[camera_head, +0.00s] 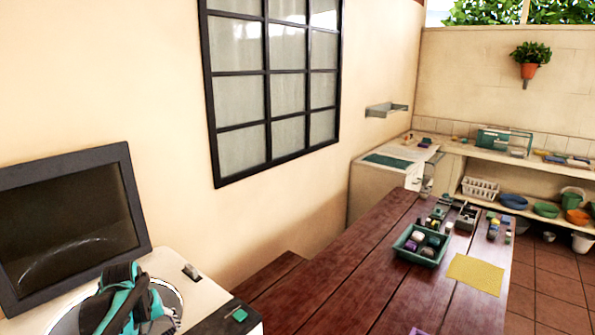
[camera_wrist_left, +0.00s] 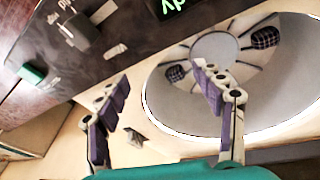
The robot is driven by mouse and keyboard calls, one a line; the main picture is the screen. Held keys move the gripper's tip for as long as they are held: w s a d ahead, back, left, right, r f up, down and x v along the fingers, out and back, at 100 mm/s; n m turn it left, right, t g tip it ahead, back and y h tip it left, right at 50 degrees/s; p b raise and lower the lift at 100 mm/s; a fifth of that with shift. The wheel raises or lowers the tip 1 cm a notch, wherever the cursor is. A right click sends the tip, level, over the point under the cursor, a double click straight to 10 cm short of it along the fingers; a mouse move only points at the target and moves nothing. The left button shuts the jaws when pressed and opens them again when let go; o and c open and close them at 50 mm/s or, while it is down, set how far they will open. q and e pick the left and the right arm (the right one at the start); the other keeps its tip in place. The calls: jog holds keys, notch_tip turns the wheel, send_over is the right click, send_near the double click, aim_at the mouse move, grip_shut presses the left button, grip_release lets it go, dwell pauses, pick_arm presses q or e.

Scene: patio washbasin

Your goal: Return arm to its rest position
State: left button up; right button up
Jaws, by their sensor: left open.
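My left gripper shows in the wrist view (camera_wrist_left: 160,95) with its two purple-padded fingers spread apart and nothing between them. It is above a white machine top (camera_wrist_left: 60,150), beside a round opening (camera_wrist_left: 215,85) with a grey drum-like inside and dark grids. In the head view, my teal and black left arm end (camera_head: 130,300) is at the lower left over the round opening's rim (camera_head: 176,296); its fingertips cannot be made out there. My right gripper is in neither view.
A dark-framed panel (camera_head: 70,225) stands upright behind the machine. A dark control strip (camera_wrist_left: 125,25) has knobs and a green display. A wooden table (camera_head: 350,270) holds a green tray (camera_head: 420,262) of small items and a yellow mat (camera_head: 475,273). Shelves (camera_head: 540,160) stand at the back right.

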pick_arm(q)
jog(key=s+d+m+t, duration=0.4)
jog(key=s+d+m, duration=0.2)
jog(key=s+d, duration=1.2)
jog(key=shift+s+d+b, duration=0.15)
jog(key=shift+s+b, duration=0.15)
jog(key=shift+s, duration=0.8)
